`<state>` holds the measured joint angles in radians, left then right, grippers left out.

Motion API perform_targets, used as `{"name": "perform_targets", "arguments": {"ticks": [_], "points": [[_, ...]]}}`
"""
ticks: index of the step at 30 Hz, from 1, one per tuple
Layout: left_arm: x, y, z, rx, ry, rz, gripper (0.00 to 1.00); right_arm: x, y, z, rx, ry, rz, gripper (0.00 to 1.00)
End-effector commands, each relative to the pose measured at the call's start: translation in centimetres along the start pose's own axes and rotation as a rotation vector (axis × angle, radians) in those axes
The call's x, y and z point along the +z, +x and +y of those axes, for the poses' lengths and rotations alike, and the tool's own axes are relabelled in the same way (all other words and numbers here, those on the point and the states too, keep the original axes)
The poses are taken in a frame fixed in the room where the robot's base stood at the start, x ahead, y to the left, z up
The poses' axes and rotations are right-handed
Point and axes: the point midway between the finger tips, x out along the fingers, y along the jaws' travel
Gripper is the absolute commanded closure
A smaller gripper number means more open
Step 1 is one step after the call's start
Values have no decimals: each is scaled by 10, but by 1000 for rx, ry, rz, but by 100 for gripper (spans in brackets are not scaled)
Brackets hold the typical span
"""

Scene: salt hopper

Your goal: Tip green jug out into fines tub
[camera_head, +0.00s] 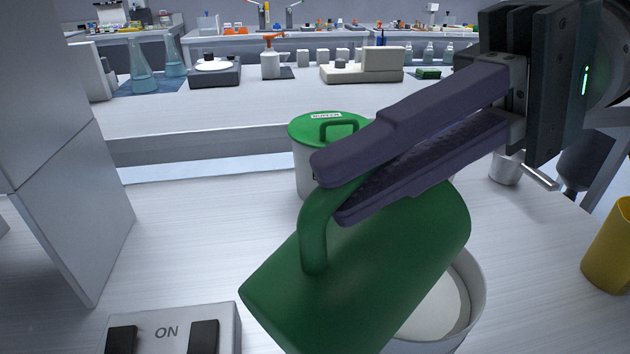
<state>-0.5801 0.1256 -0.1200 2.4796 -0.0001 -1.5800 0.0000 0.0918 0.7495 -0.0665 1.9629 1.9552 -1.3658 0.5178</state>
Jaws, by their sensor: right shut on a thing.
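A green jug (385,265) hangs tilted over a white round tub (474,283) with pale contents. The jug hides much of the tub, and I cannot see the jug's mouth or whether anything is pouring. No label shows on this tub, so I cannot tell if it is the fines tub. My right gripper (330,190) comes in from the upper right and is shut on the jug's handle (318,235). My left gripper is not in view.
A white container with a green lid (325,130) stands behind the jug. A grey-white cabinet (60,150) stands at left. A yellow cup (610,248) and a metal scoop-like cup (505,168) are at right.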

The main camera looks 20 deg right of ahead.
Motion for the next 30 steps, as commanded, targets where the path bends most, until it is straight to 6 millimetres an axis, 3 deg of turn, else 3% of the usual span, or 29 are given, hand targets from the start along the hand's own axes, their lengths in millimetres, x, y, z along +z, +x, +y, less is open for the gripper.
{"name": "perform_targets", "arguments": {"ticks": [5,12,26,30], "points": [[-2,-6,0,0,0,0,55,11,26,0,102,-48,20,100],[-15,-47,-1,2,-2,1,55,18,46,6,270,-112,55,100],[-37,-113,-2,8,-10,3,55,26,69,16,519,-214,110,100],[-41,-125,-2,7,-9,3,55,28,81,28,595,-245,126,100]]}}
